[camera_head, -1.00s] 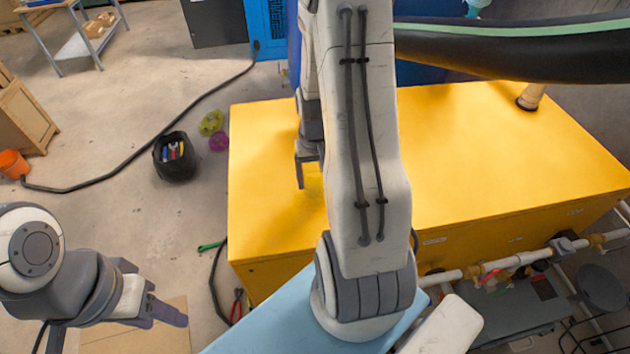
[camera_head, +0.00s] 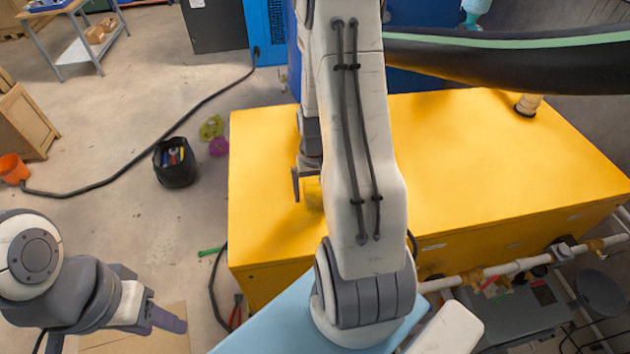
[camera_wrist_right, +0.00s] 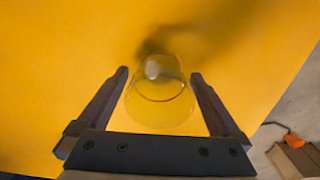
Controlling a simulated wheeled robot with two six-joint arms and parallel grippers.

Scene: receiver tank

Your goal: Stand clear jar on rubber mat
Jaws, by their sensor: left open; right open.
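In the right wrist view a clear jar (camera_wrist_right: 160,100) is between the fingers of my right gripper (camera_wrist_right: 160,73). The fingers stand open, one on each side of the jar. The jar is see-through against a yellow surface, and I cannot tell whether it touches either finger. In the head view my right gripper (camera_head: 308,184) is over the left part of the yellow box top (camera_head: 480,150), partly behind my own arm. The jar is not clear there. My left gripper (camera_head: 165,316) is open and empty at the lower left. I cannot make out a rubber mat.
A thick black hose (camera_head: 520,65) with a green stripe crosses above the back of the box. A pipe stub (camera_head: 527,105) stands at its back right corner. A black tool bucket (camera_head: 175,163) is on the floor at left.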

